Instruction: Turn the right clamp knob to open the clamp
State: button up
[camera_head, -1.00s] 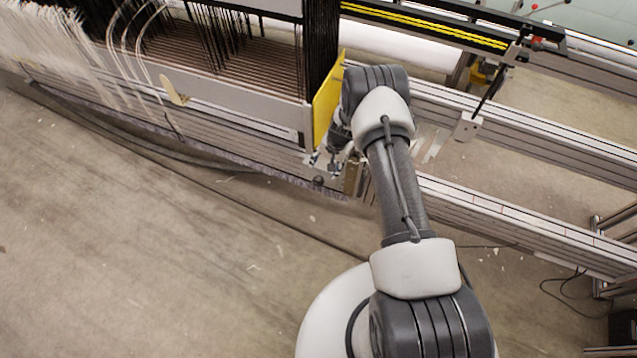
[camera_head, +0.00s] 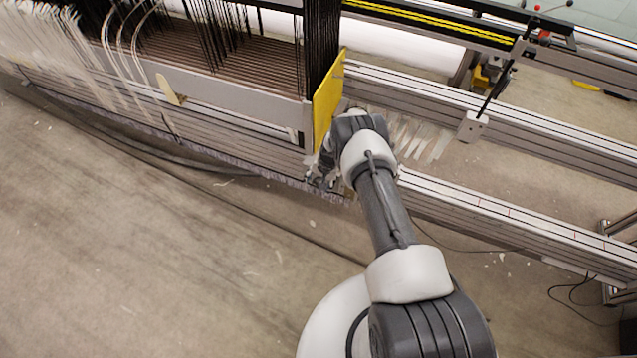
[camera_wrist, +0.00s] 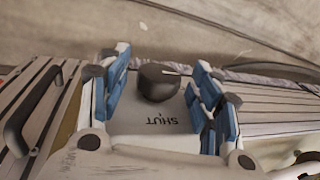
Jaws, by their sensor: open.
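The clamp knob (camera_wrist: 158,82) is dark and round in the wrist view, with a pale line on it. It sits on a light grey plate (camera_wrist: 140,118) marked "SHUT", which reads upside down. My gripper (camera_wrist: 158,84) is open, with one blue-padded finger on each side of the knob. A gap shows between the knob and each finger. In the head view my gripper (camera_head: 322,172) is low by the front rail, mostly hidden by my arm, and the knob cannot be made out there.
A yellow plate (camera_head: 328,100) stands upright just beside my arm. The loom's front rail (camera_head: 500,213) runs to the right. A black handle (camera_wrist: 32,110) rises at the left of the wrist view. The floor in front is clear apart from cables.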

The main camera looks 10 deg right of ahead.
jog(key=shift+c, duration=0.4)
jog(key=c, duration=1)
jog(key=shift+a+g+h, duration=0.2)
jog(key=shift+g+h, duration=0.1)
jog(key=shift+w+a+f+g+h, duration=0.15)
jog(key=shift+w+g+h, duration=0.15)
jog(key=shift+g+h, duration=0.5)
jog(key=shift+h, duration=0.6)
jog(key=o, duration=1.1)
jog(key=shift+s, duration=0.1)
